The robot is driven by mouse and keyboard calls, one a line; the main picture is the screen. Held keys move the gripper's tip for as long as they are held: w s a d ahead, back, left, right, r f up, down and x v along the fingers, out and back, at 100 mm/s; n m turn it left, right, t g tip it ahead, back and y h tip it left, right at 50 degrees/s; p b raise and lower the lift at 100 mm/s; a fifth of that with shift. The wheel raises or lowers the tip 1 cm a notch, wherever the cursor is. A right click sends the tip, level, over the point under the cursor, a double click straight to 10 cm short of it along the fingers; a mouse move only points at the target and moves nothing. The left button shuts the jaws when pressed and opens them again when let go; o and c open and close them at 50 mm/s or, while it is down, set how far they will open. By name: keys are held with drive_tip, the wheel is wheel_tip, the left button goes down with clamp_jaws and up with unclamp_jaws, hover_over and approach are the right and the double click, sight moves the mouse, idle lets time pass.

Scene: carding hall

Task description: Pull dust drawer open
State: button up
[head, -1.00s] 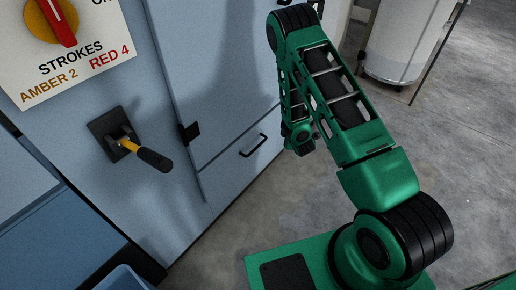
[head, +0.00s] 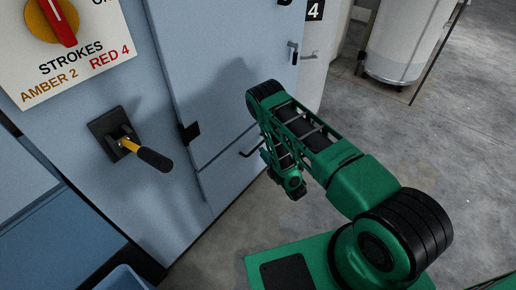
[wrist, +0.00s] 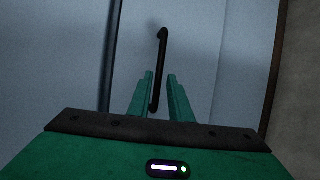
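The dust drawer (head: 218,182) is the low panel of the blue-grey cabinet in the head view, and its front looks flush with the cabinet. Its black bar handle (head: 247,152) is partly covered by my arm. In the wrist view, the handle (wrist: 160,60) runs nearly upright in the picture against the drawer front (wrist: 205,50). My gripper (wrist: 160,77) is open, with the handle's lower part showing between its two green fingers. I cannot tell whether the fingers touch it or how deep it sits. My fingertips are not clear in the head view.
A lever (head: 143,152) with a black grip sticks out of the cabinet left of the drawer. A cabinet door (head: 225,70) is above the drawer. A white drum (head: 403,40) stands at the back right. The concrete floor (head: 425,140) right of my arm is clear.

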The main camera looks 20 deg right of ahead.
sight(257, 147)
drive_tip(key=x, duration=0.7)
